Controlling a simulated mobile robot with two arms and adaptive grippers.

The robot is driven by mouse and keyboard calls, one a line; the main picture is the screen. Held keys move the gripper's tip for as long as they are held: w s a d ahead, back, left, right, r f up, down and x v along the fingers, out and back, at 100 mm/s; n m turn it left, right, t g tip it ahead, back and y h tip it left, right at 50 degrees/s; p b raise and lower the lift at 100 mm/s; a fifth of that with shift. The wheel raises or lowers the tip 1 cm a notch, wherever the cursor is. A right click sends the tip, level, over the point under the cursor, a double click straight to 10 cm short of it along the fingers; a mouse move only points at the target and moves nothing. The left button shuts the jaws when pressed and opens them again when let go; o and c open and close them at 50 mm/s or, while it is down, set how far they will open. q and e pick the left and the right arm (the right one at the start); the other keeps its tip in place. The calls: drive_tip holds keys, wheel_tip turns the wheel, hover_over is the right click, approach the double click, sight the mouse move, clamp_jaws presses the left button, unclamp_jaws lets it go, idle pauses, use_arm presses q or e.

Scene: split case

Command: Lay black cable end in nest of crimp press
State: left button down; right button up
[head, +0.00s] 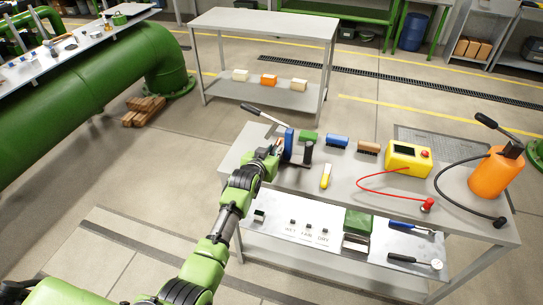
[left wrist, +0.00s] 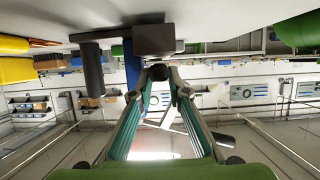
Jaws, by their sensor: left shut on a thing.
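The crimp press appears to be the blue upright (head: 289,140) with a black-gripped lever (head: 251,109) at the table's left end. A dark upright cylinder (head: 308,151) stands beside it. My left gripper (head: 276,148) is right at the press's left side. In the left wrist view, its fingers (left wrist: 158,84) close on a small dark round-ended thing (left wrist: 158,72); I cannot tell what it is. The blue upright (left wrist: 132,64) and a dark block (left wrist: 153,40) are close by. The nest is hidden. A black cable's end (head: 500,222) lies at the table's right front. My right gripper is not in view.
On the tabletop (head: 380,200) are green (head: 308,138), blue (head: 337,142) and brown (head: 368,148) blocks, a yellow-handled tool (head: 326,176), a yellow box (head: 408,158) with a red cable (head: 385,194), and an orange canister (head: 495,172).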

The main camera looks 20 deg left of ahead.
use_arm(q)
drive_tip(key=shift+w, duration=0.15)
drive_tip(key=shift+f+b, duration=0.35)
drive_tip(key=shift+f, duration=0.1)
idle(0.6)
drive_tip(key=c, duration=1.4)
unclamp_jaws()
drive_tip(key=shift+s, duration=0.2)
drive_tip(key=shift+v, duration=2.85)
drive_tip(key=shift+r, duration=0.1)
